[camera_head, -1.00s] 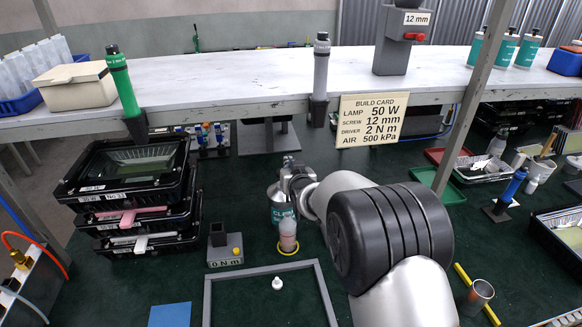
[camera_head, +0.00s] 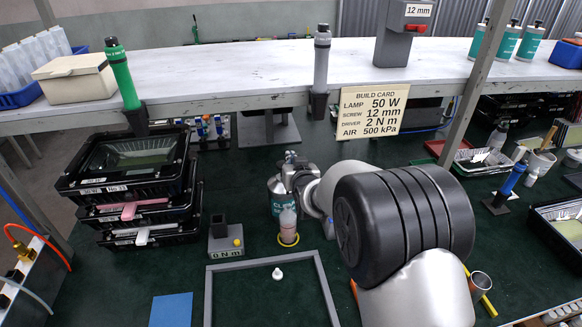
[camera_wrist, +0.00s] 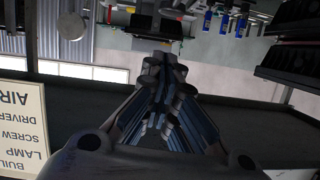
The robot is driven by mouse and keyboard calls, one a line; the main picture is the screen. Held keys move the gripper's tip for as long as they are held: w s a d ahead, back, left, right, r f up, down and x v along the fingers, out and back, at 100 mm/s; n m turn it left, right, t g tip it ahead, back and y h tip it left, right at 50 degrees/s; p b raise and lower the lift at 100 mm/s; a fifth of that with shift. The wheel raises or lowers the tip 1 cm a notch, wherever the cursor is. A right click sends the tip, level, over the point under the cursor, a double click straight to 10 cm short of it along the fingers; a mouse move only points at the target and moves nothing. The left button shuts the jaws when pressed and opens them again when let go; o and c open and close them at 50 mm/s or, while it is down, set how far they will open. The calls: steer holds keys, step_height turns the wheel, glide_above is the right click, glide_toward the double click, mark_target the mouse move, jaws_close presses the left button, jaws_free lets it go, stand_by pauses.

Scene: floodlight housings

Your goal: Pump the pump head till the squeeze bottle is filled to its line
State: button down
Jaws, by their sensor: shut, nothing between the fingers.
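The silver dispenser bottle with a teal label (camera_head: 279,200) stands on the green bench in the head view. Its pump head cannot be made out behind my gripper. The squeeze bottle (camera_head: 288,229) stands upright just in front of it, inside a yellow ring (camera_head: 288,240). Its body looks pinkish; its line and exact level are too small to read. My gripper (camera_head: 291,170) is at the top of the dispenser, pointing down; whether it touches the pump head I cannot tell. In the wrist view my gripper (camera_wrist: 163,95) has its fingers together and empty.
A grey frame (camera_head: 265,264) with a small white piece (camera_head: 277,274) lies in front. A grey block marked 0 N m (camera_head: 226,240) stands left, beside stacked black housings (camera_head: 135,185). The shelf (camera_head: 230,75) with the build card (camera_head: 374,110) is behind. A metal cup (camera_head: 481,283) stands right.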

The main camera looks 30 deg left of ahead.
steer(key=s+d+r+b, duration=0.1)
steer(key=b, duration=0.2)
steer(key=shift+d+t+y, duration=0.1)
steer(key=shift+t+y, duration=0.3)
steer(key=shift+w, duration=0.1)
steer(key=w+a+f+b, duration=0.3)
steer(key=w+a+f, duration=0.3)
steer(key=w, duration=0.1)
steer(key=shift+a+f+b, duration=0.15)
steer(key=shift+a+b, duration=0.2)
steer(key=shift+a, duration=0.05)
stand_by(0.4)
